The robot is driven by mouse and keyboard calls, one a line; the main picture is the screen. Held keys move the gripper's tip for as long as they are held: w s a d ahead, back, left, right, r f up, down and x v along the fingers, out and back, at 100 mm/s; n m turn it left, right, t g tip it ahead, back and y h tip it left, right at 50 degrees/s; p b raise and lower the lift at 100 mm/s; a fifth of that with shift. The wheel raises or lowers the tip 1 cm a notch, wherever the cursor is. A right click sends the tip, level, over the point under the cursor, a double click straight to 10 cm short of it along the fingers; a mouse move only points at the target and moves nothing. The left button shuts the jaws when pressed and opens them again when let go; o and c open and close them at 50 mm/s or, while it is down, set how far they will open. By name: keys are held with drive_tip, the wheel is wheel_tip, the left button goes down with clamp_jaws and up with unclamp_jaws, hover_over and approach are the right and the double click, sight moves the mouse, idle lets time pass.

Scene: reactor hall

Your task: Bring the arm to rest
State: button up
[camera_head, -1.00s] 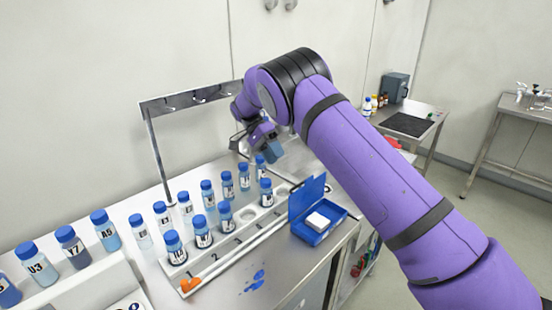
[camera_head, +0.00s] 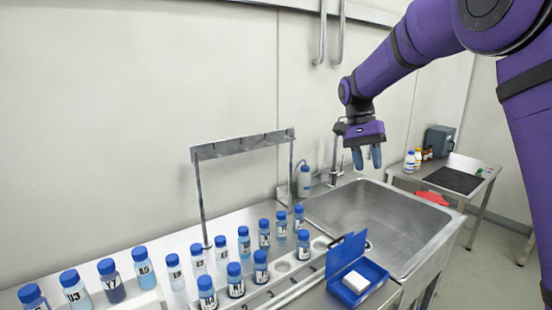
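My purple arm (camera_head: 425,45) reaches in from the upper right, bent at the elbow. My gripper (camera_head: 367,160) hangs pointing down above the steel sink (camera_head: 375,215), well clear of it. Its two blue-grey fingers are apart, and nothing shows between them.
A rack (camera_head: 262,300) of several blue-capped bottles stands on the counter at lower centre, below a metal hook frame (camera_head: 243,146). An open blue box (camera_head: 372,274) sits beside the rack. A wash bottle (camera_head: 305,181) and tap (camera_head: 335,165) stand behind the sink. A side table (camera_head: 475,166) is at right.

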drive_tip(key=s+d+r+n+t+y, duration=0.1)
drive_tip(key=s+d+r+n+t, duration=0.2)
drive_tip(key=s, duration=0.6)
drive_tip(key=s+d+r+n+t+y, duration=0.1)
drive_tip(key=s+d+r+t, duration=0.15)
drive_tip(key=s+r, duration=0.45)
drive_tip(key=s+d+f+n+t, duration=0.1)
drive_tip(key=s+f+t, duration=0.1)
drive_tip(key=s, duration=0.7)
drive_tip(key=s+d+f+n+t, duration=0.1)
drive_tip(key=s+f+n+t, duration=0.1)
drive_tip(key=s, duration=0.6)
drive_tip(key=shift+s+f, duration=0.4)
drive_tip(key=shift+f, duration=0.15)
